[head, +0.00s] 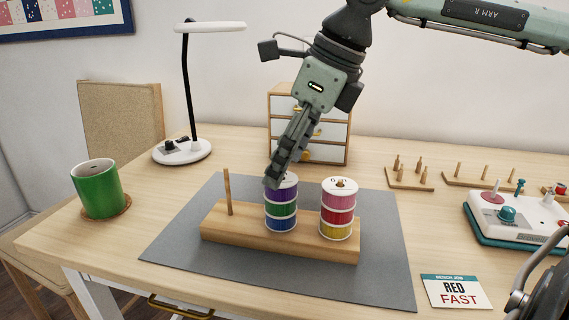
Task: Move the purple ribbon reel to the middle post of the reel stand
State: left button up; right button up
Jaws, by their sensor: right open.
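The wooden reel stand (222,230) lies on a grey mat and has a bare post (228,192) at its left. Its middle post carries a stack with a purple reel (283,194) on top, a green reel (281,210) below it and a blue reel (280,225) at the bottom. The right post carries a pink-magenta reel (338,200) over red and yellow ones. My right gripper (273,178) is open, pointing down at the top of the middle stack. Its fingers hide part of the purple reel; I cannot tell whether they touch it. My left gripper is out of view.
A green mug (99,190) and a desk lamp (183,150) stand to the left. A small drawer cabinet (338,132) is behind the stand. Peg boards (409,182), a control box (520,228) and a card (455,291) lie to the right. The grey mat's (185,248) front is clear.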

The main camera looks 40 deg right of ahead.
jog(key=v, duration=1)
jog(key=shift+r, duration=0.4)
jog(key=shift+s, duration=0.15)
